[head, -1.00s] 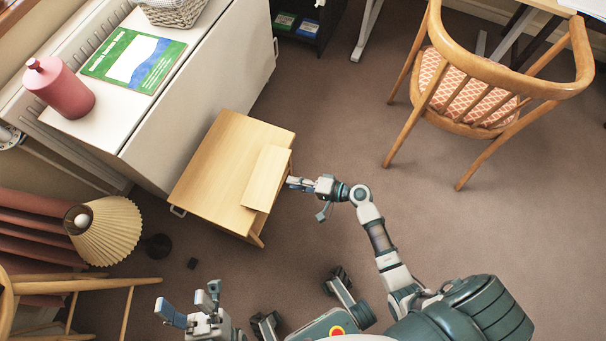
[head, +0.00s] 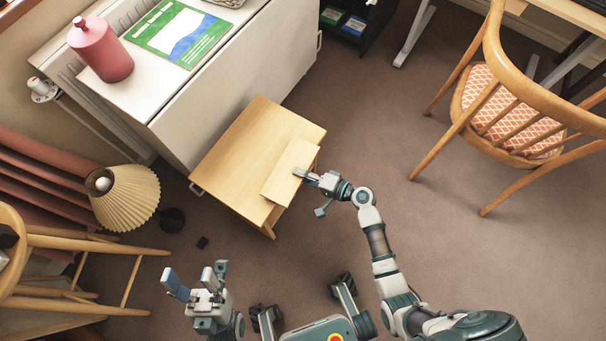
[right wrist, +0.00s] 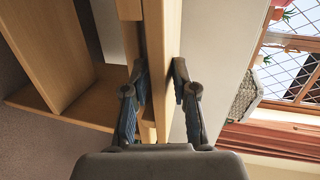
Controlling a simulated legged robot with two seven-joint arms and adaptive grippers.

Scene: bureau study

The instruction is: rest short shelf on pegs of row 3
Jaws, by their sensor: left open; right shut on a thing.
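The short shelf (head: 290,172) is a light wood board at the right edge of the small wooden bookcase (head: 243,141) in the head view. My right gripper (head: 303,174) is shut on its near right edge. In the right wrist view the board (right wrist: 163,45) runs between the two fingers of my right gripper (right wrist: 160,82), beside the bookcase (right wrist: 68,60) with its open compartments. I cannot tell whether board and bookcase touch. The pegs of row 3 are not visible. My left gripper (head: 195,277) is open and empty above the floor, lower left of the bookcase.
A white cabinet (head: 235,85) stands behind the bookcase, with a pink bottle (head: 101,50) on top. A pleated lamp (head: 125,197) and a wooden chair (head: 60,290) are at left. Another chair (head: 490,115) is at right. Carpet between bookcase and right chair is clear.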

